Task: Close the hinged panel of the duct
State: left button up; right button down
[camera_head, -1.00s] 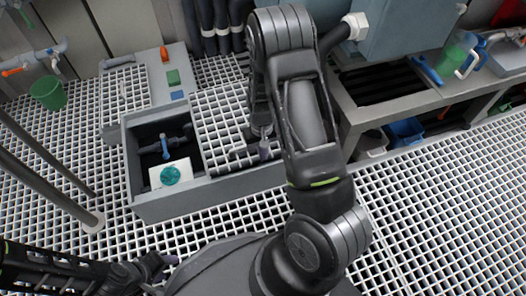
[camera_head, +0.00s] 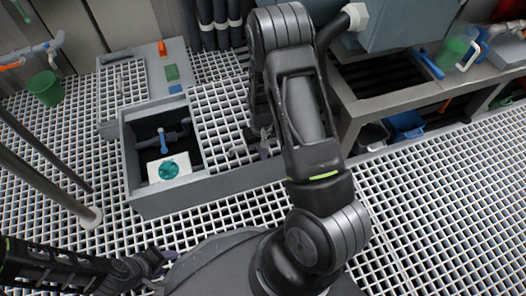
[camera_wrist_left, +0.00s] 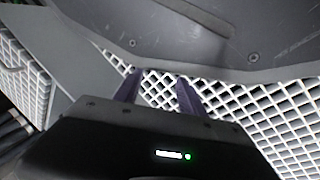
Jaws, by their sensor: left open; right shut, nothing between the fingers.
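The grey duct (camera_head: 160,203) stands on the floor left of centre with its top opening uncovered. Inside it are a blue valve handle (camera_head: 163,143) and a white block with a teal wheel (camera_head: 168,169). A grating panel (camera_head: 217,117) lies just right of the opening; whether this is the hinged panel I cannot tell. My right gripper (camera_head: 263,150) is shut and empty at the panel's right part, partly hidden by my arm; contact is unclear. My left gripper (camera_head: 168,262) is low, in front of the duct. In the left wrist view its purple fingers (camera_wrist_left: 158,92) are apart and empty.
A green bucket (camera_head: 45,88) and a pole (camera_head: 45,170) stand left. A workbench (camera_head: 385,103) stands right. Grating floor is clear at lower right.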

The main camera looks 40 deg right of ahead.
notch_tip(320, 180, up, 6)
jog(key=p, duration=0.4)
jog(key=shift+f, duration=0.15)
pick_arm(q)
notch_tip(320, 180, up, 8)
jog(key=s+p, duration=0.2)
jog(key=p, duration=0.1)
jog(key=shift+s+f+g, duration=0.15)
jog(key=shift+g, duration=0.15)
pick_arm(e)
notch_tip(320, 180, up, 8)
